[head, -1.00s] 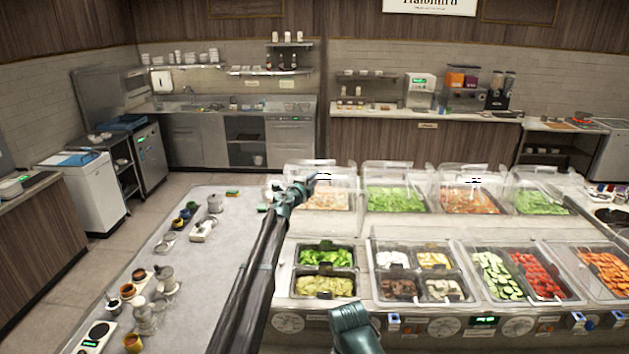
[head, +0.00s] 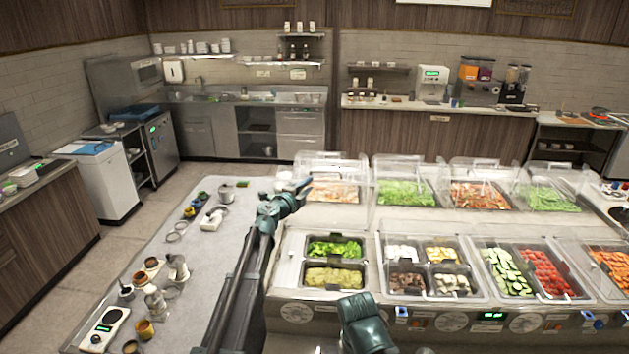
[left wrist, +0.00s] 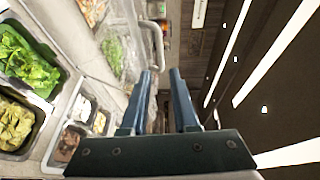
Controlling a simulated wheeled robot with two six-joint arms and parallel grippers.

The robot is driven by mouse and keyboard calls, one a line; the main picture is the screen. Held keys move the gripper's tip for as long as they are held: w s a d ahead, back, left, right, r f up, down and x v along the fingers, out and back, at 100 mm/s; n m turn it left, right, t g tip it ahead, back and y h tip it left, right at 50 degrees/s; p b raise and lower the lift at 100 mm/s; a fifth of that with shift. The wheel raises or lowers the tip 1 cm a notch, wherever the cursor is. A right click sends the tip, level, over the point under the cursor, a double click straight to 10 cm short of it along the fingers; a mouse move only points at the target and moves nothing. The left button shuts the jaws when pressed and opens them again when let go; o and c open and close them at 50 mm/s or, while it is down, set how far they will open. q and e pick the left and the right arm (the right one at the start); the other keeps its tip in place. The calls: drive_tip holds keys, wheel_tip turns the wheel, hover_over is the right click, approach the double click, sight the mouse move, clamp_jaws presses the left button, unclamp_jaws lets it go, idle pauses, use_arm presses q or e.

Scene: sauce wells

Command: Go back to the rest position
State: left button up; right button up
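A teal part of my other arm shows at the bottom of the head view; the right gripper itself is not seen.
The food bar has clear lids (head: 331,165) close to the left gripper and trays of greens (head: 335,248). The grey counter (head: 205,265) at left holds pots, jars and a scale (head: 104,329). Its middle is clear. A white cabinet (head: 103,185) stands farther left.

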use_arm(q)
drive_tip(key=shift+s+a, duration=0.1)
drive_tip(key=shift+s, duration=0.15)
drive_tip(key=s+a+f+n+g+y+b, duration=0.2)
drive_tip(key=s+f+n+y+b, duration=0.45)
drive_tip(key=s+f+n, duration=0.35)
drive_tip(key=s+a+f+n+g+y+b, duration=0.25)
drive_tip(key=s+f+n+y+b, duration=0.4)
drive_tip(key=f, duration=0.55)
drive_tip(key=s+d+f+g+h+b, duration=0.1)
drive_tip(key=s+d+f+g+b, duration=0.2)
drive_tip(key=s+f, duration=0.3)
drive_tip(key=s+d+f+n+g+h+b, duration=0.1)
drive_tip(key=s+f+g, duration=0.4)
drive_tip(key=s, duration=1)
drive_tip(key=s+d+f+n+g+h+b, duration=0.1)
drive_tip(key=s+d+f+g+h+b, duration=0.2)
drive_tip(key=s+d+f, duration=0.3)
drive_tip(key=s+f+g+b, duration=0.1)
drive_tip(key=s+f, duration=0.2)
drive_tip(key=s, duration=0.2)
drive_tip(key=shift+f+b, duration=0.2)
drive_tip(key=shift+b, duration=0.2)
